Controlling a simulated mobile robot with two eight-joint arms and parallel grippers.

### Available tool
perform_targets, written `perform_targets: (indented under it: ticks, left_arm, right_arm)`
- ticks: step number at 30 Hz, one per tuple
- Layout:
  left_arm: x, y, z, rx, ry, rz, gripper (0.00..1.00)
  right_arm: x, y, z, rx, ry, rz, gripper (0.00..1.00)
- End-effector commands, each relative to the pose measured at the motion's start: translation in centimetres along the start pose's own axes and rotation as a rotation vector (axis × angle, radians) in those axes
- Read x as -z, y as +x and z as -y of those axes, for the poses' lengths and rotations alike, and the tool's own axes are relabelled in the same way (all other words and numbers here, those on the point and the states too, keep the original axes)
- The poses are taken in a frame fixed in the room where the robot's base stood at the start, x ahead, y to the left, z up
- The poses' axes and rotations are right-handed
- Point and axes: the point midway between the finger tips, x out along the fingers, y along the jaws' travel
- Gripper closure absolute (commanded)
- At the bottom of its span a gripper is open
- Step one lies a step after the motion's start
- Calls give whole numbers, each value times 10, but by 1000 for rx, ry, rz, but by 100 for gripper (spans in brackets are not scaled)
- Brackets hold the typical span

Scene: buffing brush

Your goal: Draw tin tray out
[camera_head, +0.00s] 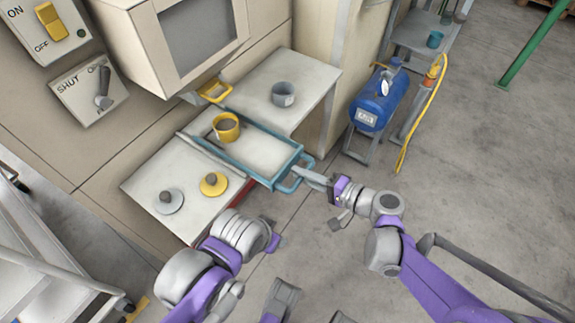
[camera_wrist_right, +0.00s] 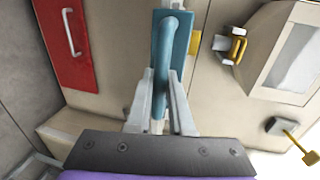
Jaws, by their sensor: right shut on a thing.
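The tin tray (camera_head: 284,170) has a teal rim and a pale floor, and sits between two pale counters with its handle end towards me. A yellow pot (camera_head: 226,127) stands at its far end. My right gripper (camera_head: 313,178) is shut on the tray's teal handle (camera_head: 291,187). In the right wrist view, the handle (camera_wrist_right: 172,45) runs between the two grey fingers of the gripper (camera_wrist_right: 162,80).
The left counter (camera_head: 140,181) bears a grey-knobbed lid (camera_head: 170,203) and a yellow lid (camera_head: 214,184). The right counter (camera_head: 310,72) bears a grey pot (camera_head: 283,94). A blue tank (camera_head: 379,101) stands to the right. The floor right of my right arm is clear.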

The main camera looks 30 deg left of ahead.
Motion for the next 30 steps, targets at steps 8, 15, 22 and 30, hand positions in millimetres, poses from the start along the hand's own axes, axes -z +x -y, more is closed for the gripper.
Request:
perform_targets:
  ticks: [8,15,22,30]
  left_arm:
    - [0,0,0,0,0,0,38]
    - [0,0,0,0,0,0,38]
    - [0,0,0,0,0,0,38]
    - [0,0,0,0,0,0,38]
  right_arm:
    - [1,-70,-15,-1,1,-6,100]
    - [1,-113,-24,-1,0,-4,100]
    - [0,-133,-28,0,0,-1,100]
    - [0,-138,-29,0,0,0,100]
